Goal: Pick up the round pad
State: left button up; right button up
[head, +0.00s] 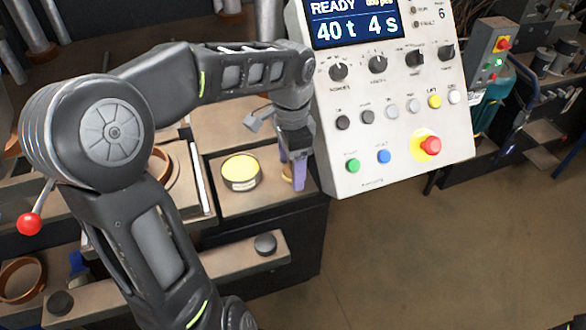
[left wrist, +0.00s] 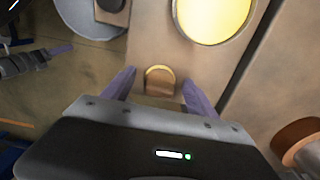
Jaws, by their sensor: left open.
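A small round brown pad with a yellow rim (left wrist: 160,80) lies on the tan bench top in the left wrist view. In the head view it is a small yellowish patch (head: 287,174), mostly hidden by my gripper. My left gripper (head: 292,178) points down at the right end of the bench top. Its two purple fingers are apart, one on each side of the pad in the left wrist view (left wrist: 158,82). I see no clear contact and cannot tell the exact height of the fingertips.
A yellow-topped round tin (head: 240,172) stands just left of my gripper. The tilted control panel (head: 365,150) rises close on the right. A copper-coloured ring (left wrist: 301,143) shows at the lower right in the left wrist view. A ledge with black knobs (head: 200,262) runs in front.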

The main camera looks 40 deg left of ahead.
pick_arm(q)
jog(key=shift+c, duration=0.2)
jog(key=c, duration=1.4)
jog(key=shift+o, duration=0.2)
jog(key=shift+r, duration=0.1)
jog(key=shift+r+b, duration=0.35)
jog(key=shift+r, duration=0.5)
jog(key=shift+s+d+r+b, duration=0.25)
jog(key=shift+d+r+b, duration=0.25)
jog(key=shift+r, duration=0.2)
jog(key=s+d+b, duration=0.3)
jog(key=s+d, duration=0.6)
jog(key=d, duration=0.5)
jog(key=shift+s, duration=0.4)
